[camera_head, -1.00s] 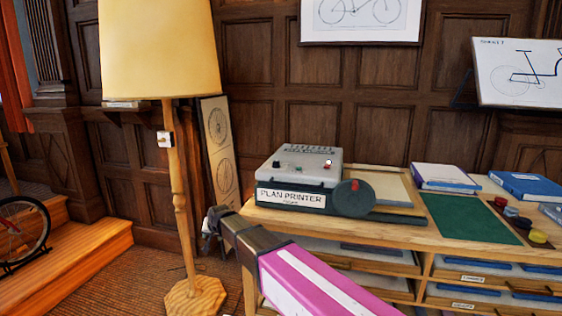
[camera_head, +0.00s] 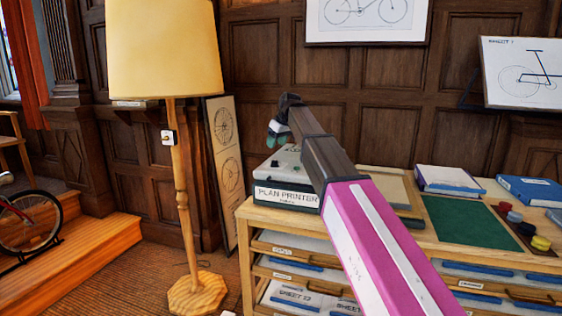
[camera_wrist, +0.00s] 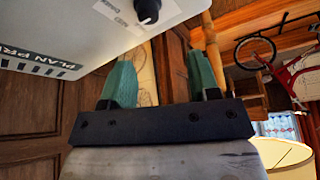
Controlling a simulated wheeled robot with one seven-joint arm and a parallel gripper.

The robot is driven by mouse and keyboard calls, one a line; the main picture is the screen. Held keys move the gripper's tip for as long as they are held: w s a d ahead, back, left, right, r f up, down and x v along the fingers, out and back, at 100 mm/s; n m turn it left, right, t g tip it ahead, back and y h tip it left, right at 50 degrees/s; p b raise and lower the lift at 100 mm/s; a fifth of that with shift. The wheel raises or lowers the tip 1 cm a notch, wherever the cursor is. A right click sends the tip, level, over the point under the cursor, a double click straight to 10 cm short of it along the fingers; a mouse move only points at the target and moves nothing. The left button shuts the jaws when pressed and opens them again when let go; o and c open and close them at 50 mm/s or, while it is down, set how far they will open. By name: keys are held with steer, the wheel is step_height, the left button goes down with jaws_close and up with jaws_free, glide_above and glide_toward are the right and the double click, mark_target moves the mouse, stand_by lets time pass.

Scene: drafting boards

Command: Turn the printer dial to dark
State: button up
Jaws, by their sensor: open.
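The plan printer (camera_head: 284,196) is a grey and dark box with a white name label, standing at the left end of the wooden cabinet. My arm hides much of its right side. In the wrist view the printer's pale top (camera_wrist: 75,30) fills the upper left, with a black dial (camera_wrist: 147,10) at the top edge. Small lettering beside the dial is too blurred to read surely. My gripper (camera_head: 276,132) is over the printer's back left. In the wrist view its green fingers (camera_wrist: 160,80) stand apart, with nothing between them, away from the dial.
A floor lamp (camera_head: 167,50) stands close on the left of the printer. Wood panelling rises behind.

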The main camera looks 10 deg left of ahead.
mark_target(275, 161)
steer(key=shift+n, duration=0.3)
steer(key=f, duration=0.2)
steer(key=w+f, duration=0.1)
steer(key=f, duration=0.2)
steer(key=w+f, duration=0.1)
steer(key=f, duration=0.2)
steer(key=shift+a+f, duration=0.15)
steer(key=shift+a, duration=0.25)
steer(key=c, duration=0.9)
